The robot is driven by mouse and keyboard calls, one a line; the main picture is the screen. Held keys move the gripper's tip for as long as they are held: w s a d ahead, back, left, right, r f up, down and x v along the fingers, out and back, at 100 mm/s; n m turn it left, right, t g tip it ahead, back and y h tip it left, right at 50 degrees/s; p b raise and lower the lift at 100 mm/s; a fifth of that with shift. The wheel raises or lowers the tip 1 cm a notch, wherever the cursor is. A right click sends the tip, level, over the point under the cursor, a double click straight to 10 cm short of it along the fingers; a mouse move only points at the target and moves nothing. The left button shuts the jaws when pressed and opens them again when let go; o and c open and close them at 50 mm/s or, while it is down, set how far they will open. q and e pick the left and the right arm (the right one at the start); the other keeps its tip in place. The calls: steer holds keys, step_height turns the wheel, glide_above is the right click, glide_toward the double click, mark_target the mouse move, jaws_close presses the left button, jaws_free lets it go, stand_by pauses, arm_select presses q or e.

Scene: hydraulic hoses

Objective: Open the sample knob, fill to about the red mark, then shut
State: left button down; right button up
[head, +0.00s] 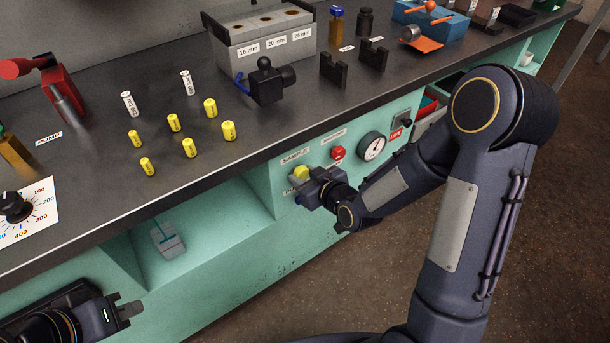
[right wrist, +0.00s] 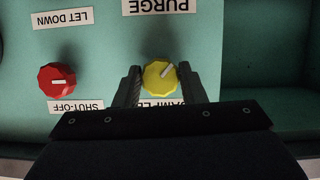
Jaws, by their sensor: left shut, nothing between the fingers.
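The yellow sample knob (head: 300,173) is on the teal front panel under the bench edge, by its SAMPLE label. In the right wrist view the knob (right wrist: 158,75) has a white pointer line slanting to the upper right. My right gripper (right wrist: 159,78) is open, with one finger on each side of the knob and a thin gap visible at each side. A small clear vessel (head: 167,240) with a red line stands in the open compartment to the left; its liquid level is too small to tell. My left gripper (head: 132,312) is shut and empty at the lower left.
A red SHUT-OFF knob (right wrist: 57,79) sits beside the sample knob. A pressure gauge (head: 371,146) is further right on the panel. Several yellow cylinders (head: 189,147) and a black fitting (head: 268,84) stand on the dark bench (head: 215,170) above.

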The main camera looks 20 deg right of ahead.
steer(key=c, duration=0.3)
steer(key=shift+a+f+n+b, duration=0.15)
steer(key=shift+n+b, duration=0.15)
steer(key=shift+b, duration=0.5)
steer(key=shift+n+t+h+b, duration=0.3)
steer(key=shift+n+h+b, duration=0.35)
steer(key=shift+b, duration=0.45)
steer(key=shift+n+t+h+b, duration=0.3)
steer(key=shift+n+h+b, duration=0.3)
steer(key=shift+n, duration=0.25)
steer(key=shift+n+t+h+b, duration=0.4)
steer(key=shift+n+h+b, duration=0.05)
steer(key=shift+n, duration=0.65)
steer(key=o, duration=1)
steer(key=shift+s, duration=0.1)
